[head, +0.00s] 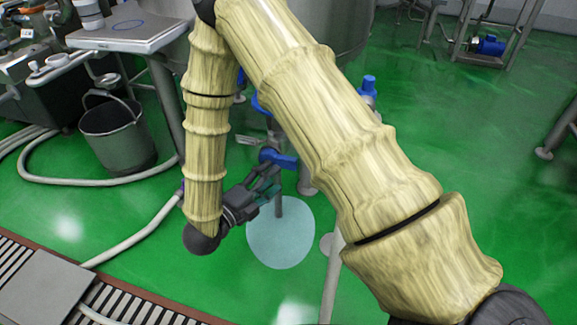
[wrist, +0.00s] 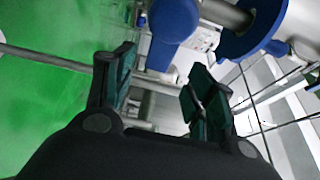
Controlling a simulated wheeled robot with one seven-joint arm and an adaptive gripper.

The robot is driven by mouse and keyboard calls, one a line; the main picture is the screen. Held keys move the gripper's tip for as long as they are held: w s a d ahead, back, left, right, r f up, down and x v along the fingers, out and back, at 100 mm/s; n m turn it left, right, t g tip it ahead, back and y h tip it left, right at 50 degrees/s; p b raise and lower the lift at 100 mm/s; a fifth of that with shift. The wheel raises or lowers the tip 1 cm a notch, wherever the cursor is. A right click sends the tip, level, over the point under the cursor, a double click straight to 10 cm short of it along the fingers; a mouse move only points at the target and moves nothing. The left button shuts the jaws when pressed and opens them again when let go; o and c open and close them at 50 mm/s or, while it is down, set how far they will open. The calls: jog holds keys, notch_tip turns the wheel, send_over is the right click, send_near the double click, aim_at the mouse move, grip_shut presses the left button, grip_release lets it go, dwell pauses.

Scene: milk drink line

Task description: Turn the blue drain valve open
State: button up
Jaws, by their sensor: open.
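The blue drain valve (head: 279,158) sits low under the large steel tank in the head view, partly hidden by my arm. In the wrist view a blue valve handle (wrist: 174,32) lies just past the fingertips, near the top middle. My gripper (head: 272,180) is open, close beside and slightly below the valve in the head view. In the wrist view my gripper (wrist: 162,65) has its two fingers spread, with nothing held between them. I cannot tell whether a finger touches the handle.
A pale round patch (head: 281,238) lies on the green floor below the valve. A dark bucket (head: 117,135) and white hoses (head: 95,182) are at left. A slatted drain (head: 120,300) runs along the lower left. A blue flanged part (wrist: 252,32) is right of the handle.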

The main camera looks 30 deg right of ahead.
aim_at(286, 165)
jog(key=b+x, duration=0.2)
jog(key=x, duration=0.6)
jog(key=shift+d+b, duration=0.2)
jog(key=shift+b, duration=0.1)
grip_shut()
